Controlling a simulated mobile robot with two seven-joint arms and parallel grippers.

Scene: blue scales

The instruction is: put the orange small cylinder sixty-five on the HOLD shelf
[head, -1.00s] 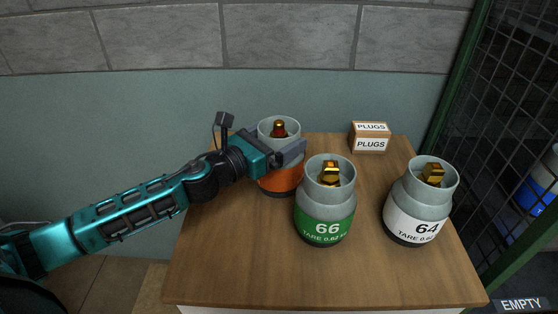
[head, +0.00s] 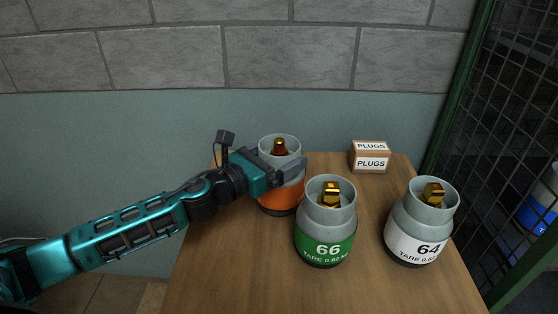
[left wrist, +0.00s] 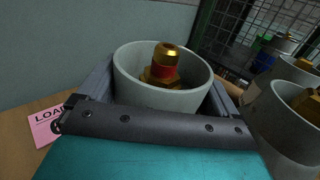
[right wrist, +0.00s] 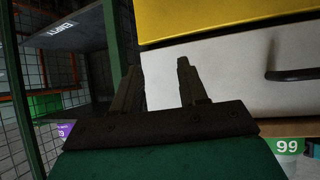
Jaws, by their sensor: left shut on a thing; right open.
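The orange small cylinder (head: 281,200) stands upright at the back left of the wooden table, with a grey collar and a brass valve with a red band. Its number is hidden. My left gripper (head: 284,173) is shut on its grey collar, and the cylinder appears to rest on the table. In the left wrist view the collar (left wrist: 150,94) sits between the fingers. My right gripper (right wrist: 160,82) is open and empty, in front of a white drawer front. The HOLD shelf cannot be made out.
Green cylinder 66 (head: 326,245) stands close in front, right of the orange one. White cylinder 64 (head: 419,235) is farther right. A PLUGS box (head: 370,158) is at the back. A mesh cage (head: 520,130) borders the right. A shelf marked EMPTY (right wrist: 62,30) shows in the right wrist view.

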